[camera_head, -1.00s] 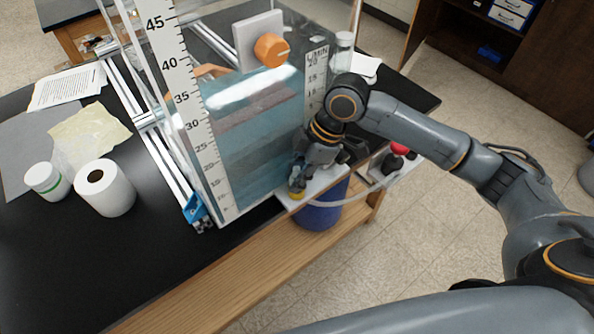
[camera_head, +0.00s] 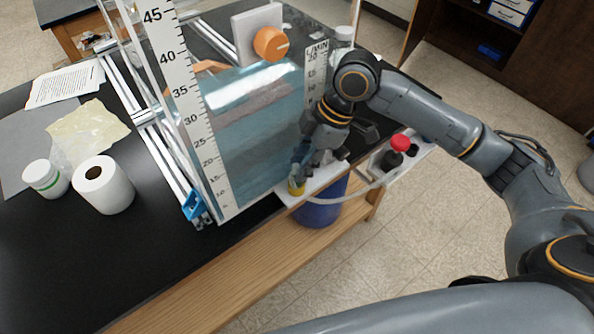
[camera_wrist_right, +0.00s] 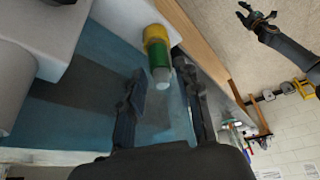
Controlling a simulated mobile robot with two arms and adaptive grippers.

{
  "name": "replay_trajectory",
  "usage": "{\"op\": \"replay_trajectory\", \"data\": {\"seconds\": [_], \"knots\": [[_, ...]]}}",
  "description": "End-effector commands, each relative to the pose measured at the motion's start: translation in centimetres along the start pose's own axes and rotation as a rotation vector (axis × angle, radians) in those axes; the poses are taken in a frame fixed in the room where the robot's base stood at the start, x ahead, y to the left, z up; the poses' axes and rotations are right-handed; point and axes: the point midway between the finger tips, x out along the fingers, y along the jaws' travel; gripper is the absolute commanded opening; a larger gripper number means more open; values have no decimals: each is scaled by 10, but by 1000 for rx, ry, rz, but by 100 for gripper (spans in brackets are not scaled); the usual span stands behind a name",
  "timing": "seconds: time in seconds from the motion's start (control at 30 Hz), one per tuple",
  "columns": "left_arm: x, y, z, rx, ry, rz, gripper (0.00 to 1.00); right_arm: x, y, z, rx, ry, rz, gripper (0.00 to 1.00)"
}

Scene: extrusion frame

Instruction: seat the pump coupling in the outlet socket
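In the right wrist view a coupling-like part shows a yellow collar (camera_wrist_right: 156,34), a green band (camera_wrist_right: 158,52) and a pale grey end (camera_wrist_right: 161,75). Its yellow part (camera_head: 296,188) sits at the edge of a white ledge by the clear tank's lower corner. How deep it is seated cannot be told. My right gripper (camera_wrist_right: 163,92) is open, its two fingers apart on either side of the pale end, with no clear contact. In the head view my right gripper (camera_head: 305,165) is above the ledge. A dark gripper, apparently my left (camera_wrist_right: 257,16), shows with fingers spread, far off.
The clear tank (camera_head: 250,130) with a scale stands at the table edge. A pale hose (camera_head: 345,197) curves above a blue drum (camera_head: 318,212). A red-topped fitting (camera_head: 400,143) sits on the right shelf. A paper roll (camera_head: 103,185) and white jar (camera_head: 45,178) stand left.

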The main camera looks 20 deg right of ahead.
Motion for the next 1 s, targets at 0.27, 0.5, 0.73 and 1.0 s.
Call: {"op": "replay_trajectory", "data": {"seconds": [0.27,0.5,0.73,1.0], "knots": [[10,0,-1,0,3,-1,40,-58,1,0,-1,0,4,33],[12,0,-1,0,3,-1,40,-84,0,0,0,0,1,33],[12,0,-1,0,4,-1,40,-86,0,0,1,0,-1,33],[12,0,-1,-1,3,-1,40,-86,0,0,1,0,-1,33]]}}
